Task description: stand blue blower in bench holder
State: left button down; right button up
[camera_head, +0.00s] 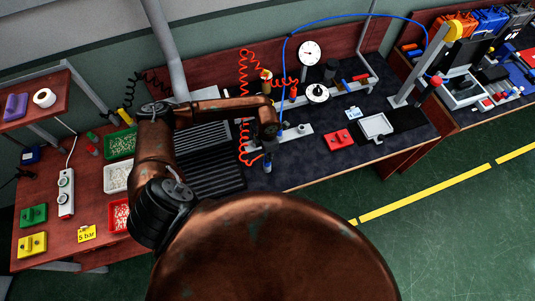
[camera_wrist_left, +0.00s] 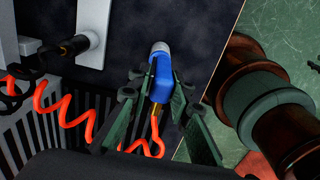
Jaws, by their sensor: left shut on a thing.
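My left gripper (camera_head: 268,138) is above the dark bench mat. It is shut on the blue blower (camera_wrist_left: 161,78), which shows between the green fingers (camera_wrist_left: 150,100) in the left wrist view. The blower has a pale grey end (camera_wrist_left: 159,48) pointing toward the top of that view, and a red coiled hose runs from its other end. In the head view the blower (camera_head: 267,166) shows as a small blue piece below the gripper. I cannot tell which part is the bench holder. My right gripper is not in view.
Black slatted racks (camera_head: 208,162) lie left of the gripper. A dial gauge (camera_head: 309,53), a red block (camera_head: 338,139) and a white-framed tray (camera_head: 376,126) stand to the right. The dark mat (camera_head: 305,172) is bare near the front edge. Red coiled hose (camera_head: 244,90) hangs behind.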

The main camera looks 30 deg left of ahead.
pick_arm(q)
jog(key=shift+f, duration=0.15)
jog(key=c, duration=1.7)
grip_release()
notch_tip(320, 180, up, 12)
jog(key=shift+r, duration=0.1)
jog(key=shift+s, duration=0.1)
